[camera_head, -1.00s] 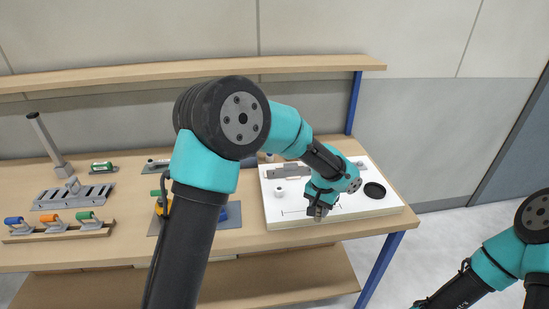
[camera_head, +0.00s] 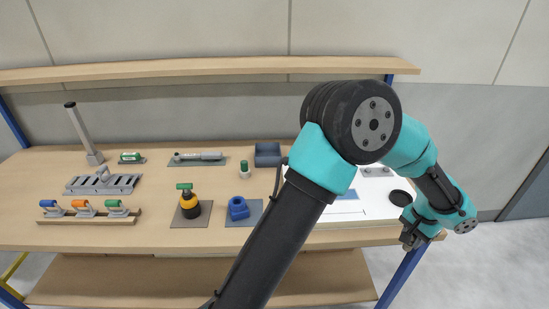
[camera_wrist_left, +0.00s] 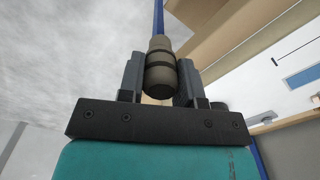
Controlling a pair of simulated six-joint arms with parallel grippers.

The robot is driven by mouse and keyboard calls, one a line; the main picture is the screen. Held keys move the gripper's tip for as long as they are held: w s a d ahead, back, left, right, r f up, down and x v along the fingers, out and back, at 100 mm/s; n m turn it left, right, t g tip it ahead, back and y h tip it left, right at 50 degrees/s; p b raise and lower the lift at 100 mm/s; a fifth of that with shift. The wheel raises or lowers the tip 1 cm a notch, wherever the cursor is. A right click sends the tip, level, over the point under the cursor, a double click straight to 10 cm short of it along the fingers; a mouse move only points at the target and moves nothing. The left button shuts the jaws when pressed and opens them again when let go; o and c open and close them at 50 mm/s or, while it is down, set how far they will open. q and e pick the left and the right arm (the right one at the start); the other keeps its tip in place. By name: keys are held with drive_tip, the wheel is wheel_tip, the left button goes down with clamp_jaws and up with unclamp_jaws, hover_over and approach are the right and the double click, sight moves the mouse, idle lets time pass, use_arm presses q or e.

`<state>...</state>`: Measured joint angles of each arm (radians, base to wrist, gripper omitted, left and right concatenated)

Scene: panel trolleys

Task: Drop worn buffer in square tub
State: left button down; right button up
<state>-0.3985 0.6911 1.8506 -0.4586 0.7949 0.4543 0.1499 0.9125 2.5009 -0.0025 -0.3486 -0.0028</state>
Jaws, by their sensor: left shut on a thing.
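The worn buffer (camera_wrist_left: 160,75) is a grey-brown cylinder with a dark band. In the left wrist view it stands between the two fingers of my left gripper (camera_wrist_left: 160,78), which is shut on it. In the head view my left gripper (camera_head: 411,242) hangs at the bench's right front corner, right of the white board; the buffer cannot be made out there. A dark blue-grey square tub (camera_head: 267,154) stands at the back middle of the bench, well left of the gripper. My right gripper is out of view.
My left arm crosses in front of the white board (camera_head: 378,209). A round black dish (camera_head: 400,197) sits on its right end. A yellow-black bottle (camera_head: 190,206), a blue holder (camera_head: 238,208) and several trowels (camera_head: 85,209) stand to the left. A shelf (camera_head: 200,68) runs above.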

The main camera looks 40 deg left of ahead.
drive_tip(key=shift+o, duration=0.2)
